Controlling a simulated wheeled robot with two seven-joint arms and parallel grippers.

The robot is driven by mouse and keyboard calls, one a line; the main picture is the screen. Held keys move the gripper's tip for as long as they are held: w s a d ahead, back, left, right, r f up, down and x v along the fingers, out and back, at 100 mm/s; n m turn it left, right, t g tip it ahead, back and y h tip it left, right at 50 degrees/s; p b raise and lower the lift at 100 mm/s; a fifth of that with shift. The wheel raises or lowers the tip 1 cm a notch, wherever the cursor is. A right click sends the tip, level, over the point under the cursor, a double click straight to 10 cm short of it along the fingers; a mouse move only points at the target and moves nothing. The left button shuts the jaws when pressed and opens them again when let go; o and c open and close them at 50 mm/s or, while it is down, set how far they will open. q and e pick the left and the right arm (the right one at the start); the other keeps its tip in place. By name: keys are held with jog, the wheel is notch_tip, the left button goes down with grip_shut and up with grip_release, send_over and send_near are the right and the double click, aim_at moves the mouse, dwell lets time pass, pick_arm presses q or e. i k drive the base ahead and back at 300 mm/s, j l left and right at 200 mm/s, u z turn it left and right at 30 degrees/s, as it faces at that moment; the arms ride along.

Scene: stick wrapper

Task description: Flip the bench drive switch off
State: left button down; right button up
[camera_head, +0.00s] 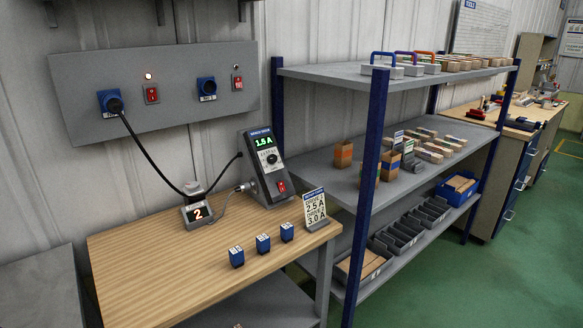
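The bench drive (264,164) is a dark grey sloped box at the back right of the wooden table. Its green display (264,142) reads 1.5 A, with a dial below. Its red switch (281,187) is low on the front face; I cannot tell its position. Black cables run from its left side. Neither of my grippers is in view.
On the wooden table (150,262) are a small unit showing 2 (197,212), several blue blocks (263,243) and a white sign card (315,207). A blue-posted shelf rack (378,130) stands close at right. The table's front left is clear.

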aim_at(281, 185)
jog(key=i+l+u, duration=0.2)
jog(key=i+l, duration=0.65)
jog(key=l, duration=0.1)
